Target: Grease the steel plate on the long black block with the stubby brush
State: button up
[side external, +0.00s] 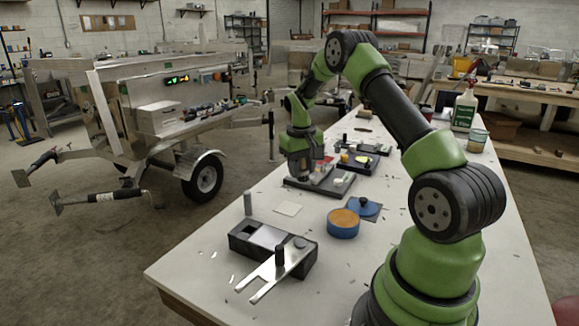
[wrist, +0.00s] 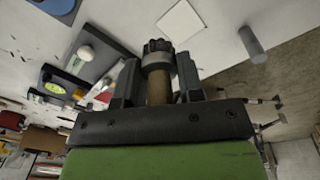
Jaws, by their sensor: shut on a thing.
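My gripper (wrist: 158,84) is shut on a stubby brush with a wooden handle (wrist: 158,92), a pale metal band and a dark head. In the side view my gripper (side external: 300,172) is low over a dark tray at mid-table; the brush is not clear there. The long black block (side external: 247,247) lies at the near end of the table, well apart from my gripper. A bright steel plate (side external: 268,237) is set in its top. A forked metal piece (side external: 268,274) with a black knob lies across the block and partly covers it. A round blue tin (side external: 343,224) with an orange-brown top stands behind, to the right.
A blue square plate (side external: 364,208) with a dark knob is beside the tin. A white square (side external: 288,208) and an upright grey cylinder (side external: 247,203) stand left of it. A dark tray with small parts (side external: 362,158) lies farther back. A spray bottle (side external: 465,108) stands far right.

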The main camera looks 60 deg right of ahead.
aim_at(344, 216)
jog(key=s+g, duration=0.1)
jog(key=s, duration=0.2)
jog(key=s+a+g, duration=0.1)
jog(key=s, duration=0.7)
jog(key=shift+s+a+g, duration=0.2)
jog(key=shift+a+g, duration=0.1)
jog(key=shift+g, duration=0.1)
jog(key=shift+f, duration=2.65)
jog(key=shift+f, duration=0.55)
jog(key=shift+r, duration=0.1)
notch_tip(344, 216, up, 7)
